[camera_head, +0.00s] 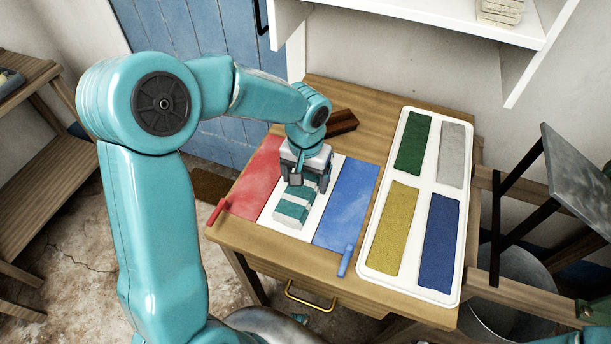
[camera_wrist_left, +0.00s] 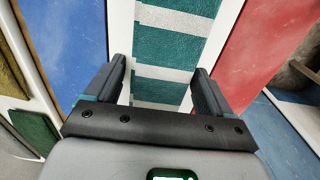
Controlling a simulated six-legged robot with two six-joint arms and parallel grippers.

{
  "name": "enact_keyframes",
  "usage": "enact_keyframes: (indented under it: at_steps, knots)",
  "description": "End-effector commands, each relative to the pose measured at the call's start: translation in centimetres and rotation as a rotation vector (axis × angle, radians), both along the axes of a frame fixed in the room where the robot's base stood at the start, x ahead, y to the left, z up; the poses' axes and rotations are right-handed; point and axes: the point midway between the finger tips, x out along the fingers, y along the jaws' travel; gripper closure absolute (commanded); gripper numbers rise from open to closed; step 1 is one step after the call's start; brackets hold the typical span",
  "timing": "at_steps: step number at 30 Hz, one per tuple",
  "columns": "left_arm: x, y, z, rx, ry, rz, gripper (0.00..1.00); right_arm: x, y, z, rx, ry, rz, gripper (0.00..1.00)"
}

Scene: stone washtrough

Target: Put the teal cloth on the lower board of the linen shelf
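The teal cloth (camera_head: 292,213), striped teal and white and folded into a strip, lies on the white middle panel of the wooden table. It also shows in the left wrist view (camera_wrist_left: 172,50), reaching between and past the fingertips. My left gripper (camera_head: 303,184) points down over the cloth's far end and hides part of it. Its fingers (camera_wrist_left: 160,82) are apart, one toward each long side of the cloth; I cannot tell if they touch it. The white shelf (camera_head: 430,14) at the upper right, holding a folded pale stack, looks like the linen shelf. My right gripper is not in view.
Red (camera_head: 253,178) and blue (camera_head: 346,202) panels flank the white one. A white tray (camera_head: 411,190) with several coloured cloths lies to the right. A brown block (camera_head: 341,122) is behind the gripper. A wooden rack (camera_head: 30,160) stands left, a dark tilted panel (camera_head: 575,170) right.

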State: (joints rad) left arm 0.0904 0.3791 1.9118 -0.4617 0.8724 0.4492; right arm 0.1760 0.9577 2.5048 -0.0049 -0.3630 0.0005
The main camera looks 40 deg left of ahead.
Motion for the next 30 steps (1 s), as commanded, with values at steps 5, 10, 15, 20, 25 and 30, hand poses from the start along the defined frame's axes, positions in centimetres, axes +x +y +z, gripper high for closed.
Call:
enact_keyframes:
  at_steps: [5,10,15,20,25,30]
  knots:
    - [0.0,0.0,0.1,0.0,0.0,0.0,0.03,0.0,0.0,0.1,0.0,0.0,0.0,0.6]
    - [0.0,0.0,0.2,0.0,0.001,0.0,0.03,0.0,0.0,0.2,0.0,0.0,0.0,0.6]
    - [0.1,0.0,2.1,0.0,-0.006,0.001,0.03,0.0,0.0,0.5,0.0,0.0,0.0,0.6]
    - [-0.1,-0.3,6.1,0.0,-0.007,0.001,0.03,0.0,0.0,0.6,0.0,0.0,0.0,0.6]
    - [-0.1,-0.3,10.8,0.0,-0.005,0.0,0.03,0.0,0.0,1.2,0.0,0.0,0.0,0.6]
    - [-0.1,-0.3,14.3,0.0,-0.003,0.0,0.03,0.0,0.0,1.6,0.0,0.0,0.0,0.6]
